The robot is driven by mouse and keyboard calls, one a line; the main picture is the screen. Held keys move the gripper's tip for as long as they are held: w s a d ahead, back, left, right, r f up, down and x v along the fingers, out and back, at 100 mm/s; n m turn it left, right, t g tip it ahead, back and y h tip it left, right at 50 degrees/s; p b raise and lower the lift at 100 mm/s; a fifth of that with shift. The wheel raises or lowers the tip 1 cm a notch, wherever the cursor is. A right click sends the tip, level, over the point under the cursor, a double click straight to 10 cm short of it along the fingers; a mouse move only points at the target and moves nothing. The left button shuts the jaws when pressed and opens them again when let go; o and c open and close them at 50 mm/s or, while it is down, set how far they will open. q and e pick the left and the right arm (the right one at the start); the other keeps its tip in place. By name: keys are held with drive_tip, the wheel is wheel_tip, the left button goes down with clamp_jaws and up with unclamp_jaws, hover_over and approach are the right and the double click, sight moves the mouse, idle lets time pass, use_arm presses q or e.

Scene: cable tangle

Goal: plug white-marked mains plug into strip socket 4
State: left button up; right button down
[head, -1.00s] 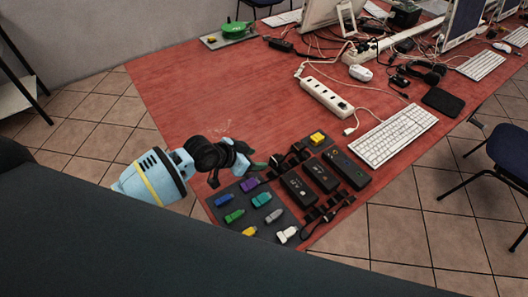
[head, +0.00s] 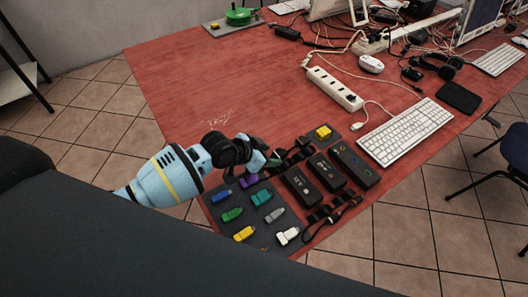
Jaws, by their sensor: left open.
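The white power strip (head: 320,78) lies on the red table, with a row of sockets along its top and a dark plug or switch near its near end. Its socket numbers are too small to read. My left gripper (head: 272,160) is open and empty, just above the table beyond the purple connector (head: 249,180). It is well short of the strip. Dark plugs and cable ends (head: 301,146) lie just right of it; I cannot make out a white mark on any of them. My right gripper is not in view.
A dark mat (head: 222,212) holds several coloured connectors. Black boxes (head: 302,190) lie to its right, with a yellow block (head: 323,132) behind. A white keyboard (head: 405,132) is right of the strip. Cables and monitors crowd the back. The table's left middle is clear.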

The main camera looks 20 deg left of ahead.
use_arm(q)
drive_tip(key=shift+b+x, duration=0.35)
drive_tip(key=shift+x, duration=0.65)
drive_tip(key=shift+w+d, duration=0.1)
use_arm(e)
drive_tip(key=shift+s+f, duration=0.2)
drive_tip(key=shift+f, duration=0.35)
